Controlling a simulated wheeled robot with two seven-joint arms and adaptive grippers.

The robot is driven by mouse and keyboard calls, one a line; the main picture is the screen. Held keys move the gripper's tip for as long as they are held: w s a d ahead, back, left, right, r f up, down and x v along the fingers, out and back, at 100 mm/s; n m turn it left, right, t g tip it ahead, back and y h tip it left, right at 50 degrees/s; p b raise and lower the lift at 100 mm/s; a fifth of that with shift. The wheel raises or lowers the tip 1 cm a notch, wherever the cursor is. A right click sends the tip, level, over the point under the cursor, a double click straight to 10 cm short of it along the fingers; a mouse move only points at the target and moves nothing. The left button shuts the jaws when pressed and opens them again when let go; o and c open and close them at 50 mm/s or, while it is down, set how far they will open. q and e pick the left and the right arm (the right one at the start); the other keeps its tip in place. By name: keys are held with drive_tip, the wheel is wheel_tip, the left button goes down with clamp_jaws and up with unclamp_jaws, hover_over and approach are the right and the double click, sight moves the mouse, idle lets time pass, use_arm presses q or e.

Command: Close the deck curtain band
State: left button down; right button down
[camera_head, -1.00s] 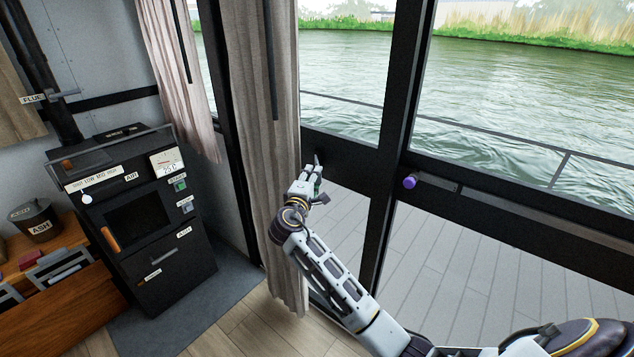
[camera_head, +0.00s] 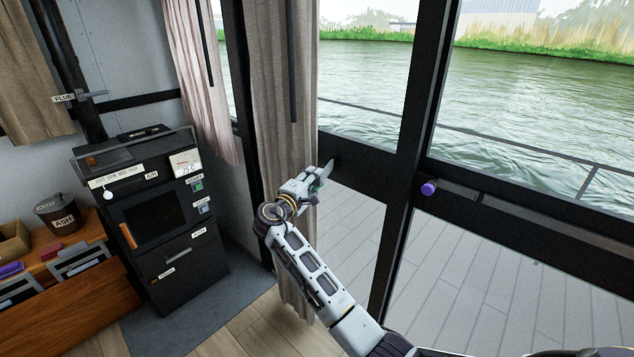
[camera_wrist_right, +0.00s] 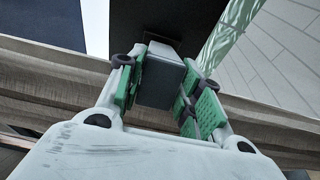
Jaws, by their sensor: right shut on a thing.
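The long beige deck curtain (camera_head: 285,100) hangs gathered beside the glass door, left of its dark frame. My right gripper (camera_head: 321,178) is at the curtain's right edge, about mid-height, in front of the dark door rail. In the right wrist view its green-padded fingers (camera_wrist_right: 168,90) are shut on a dark grey block (camera_wrist_right: 162,74). The curtain cloth (camera_wrist_right: 50,85) runs across behind the fingers. I cannot tell whether the block belongs to the curtain band; no band is clearly visible around the curtain. My left gripper is not in view.
A black stove (camera_head: 150,225) stands left of the curtain. A purple knob (camera_head: 428,188) sits on the door rail to the right. A pink curtain (camera_head: 195,80) hangs at the left window. Bare wooden floor (camera_head: 250,325) lies below.

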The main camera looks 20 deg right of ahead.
drive_tip(key=shift+w+r, duration=0.15)
drive_tip(key=shift+r, duration=0.1)
drive_tip(key=c, duration=1.2)
unclamp_jaws()
drive_tip(key=shift+d, duration=0.1)
drive_tip(key=shift+o, duration=1.2)
drive_tip(key=shift+w+d+f, duration=0.1)
drive_tip(key=shift+w+f, duration=0.05)
drive_tip(key=shift+f, duration=0.1)
drive_tip(key=v, duration=0.7)
drive_tip(key=shift+s+a, duration=0.25)
